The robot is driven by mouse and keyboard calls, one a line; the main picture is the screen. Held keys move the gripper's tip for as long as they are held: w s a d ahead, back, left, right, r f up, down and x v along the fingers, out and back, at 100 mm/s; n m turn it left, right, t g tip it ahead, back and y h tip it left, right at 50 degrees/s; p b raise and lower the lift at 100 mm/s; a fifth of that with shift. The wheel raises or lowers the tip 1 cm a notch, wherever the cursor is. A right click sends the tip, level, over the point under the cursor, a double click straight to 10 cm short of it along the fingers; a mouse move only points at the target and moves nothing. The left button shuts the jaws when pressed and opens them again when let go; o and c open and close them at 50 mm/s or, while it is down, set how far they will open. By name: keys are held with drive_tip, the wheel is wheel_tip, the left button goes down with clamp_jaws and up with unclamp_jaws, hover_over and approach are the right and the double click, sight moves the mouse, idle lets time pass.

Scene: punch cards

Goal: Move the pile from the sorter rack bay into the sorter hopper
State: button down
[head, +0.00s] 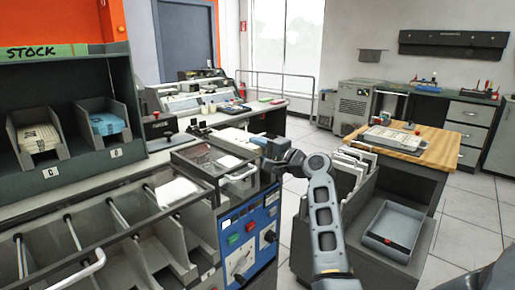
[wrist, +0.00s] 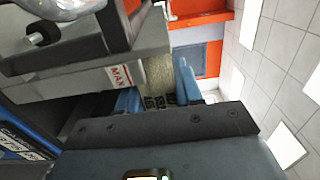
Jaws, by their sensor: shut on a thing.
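My gripper (head: 268,146) is in the middle of the head view, beside the upper right end of the sorter. In the wrist view its blue fingers (wrist: 155,95) are shut on a pale beige pile of cards (wrist: 158,75), whose card edges show as fine lines. The pile is close beside a grey wall with a red MAX label (wrist: 120,76), which seems to be part of the sorter hopper (head: 206,158). I cannot tell whether it touches it. The sorter rack bays (head: 85,232) are at lower left. White cards (head: 178,191) lie in one of them.
A stock rack (head: 62,110) with a beige and a blue pile in trays stands at left. The sorter's blue control panel (head: 250,238) is below my gripper. A grey cart (head: 350,215) with upright cards and a wooden-topped table (head: 418,142) are at right.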

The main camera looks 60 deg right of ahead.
drive_tip(key=shift+f, duration=0.2)
drive_tip(key=shift+f+b, duration=0.4)
drive_tip(key=shift+f, duration=0.15)
drive_tip(key=shift+f, duration=0.15)
drive_tip(key=shift+f+b, duration=0.45)
drive_tip(key=shift+f, duration=0.05)
drive_tip(key=shift+f+b, duration=0.4)
drive_tip(key=shift+f, duration=0.15)
drive_tip(key=shift+f, duration=0.1)
drive_tip(key=shift+f+b, duration=0.45)
drive_tip(key=shift+f, duration=0.1)
idle(0.3)
